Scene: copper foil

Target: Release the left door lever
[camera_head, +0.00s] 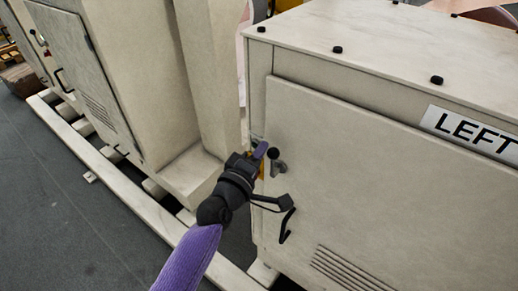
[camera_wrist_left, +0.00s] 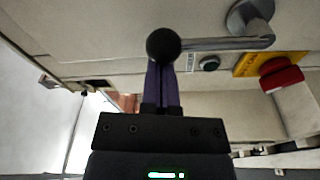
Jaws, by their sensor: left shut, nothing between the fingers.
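The left door lever (camera_head: 279,167) is a metal arm with a black ball knob, on the front door of the cabinet marked LEFT (camera_head: 350,185). In the left wrist view the lever's rod (camera_wrist_left: 225,43) runs sideways from a round metal base to the ball knob (camera_wrist_left: 163,45). My left gripper (camera_head: 260,150) is shut and empty, its purple fingertips close beside the knob. In the wrist view the shut fingers (camera_wrist_left: 162,82) point at the knob, which covers their tips. I cannot tell whether they touch. My right gripper is not in view.
A black door handle (camera_head: 287,220) sits below the lever. Another cabinet (camera_head: 85,75) stands at left, with open floor (camera_head: 50,200) in front.

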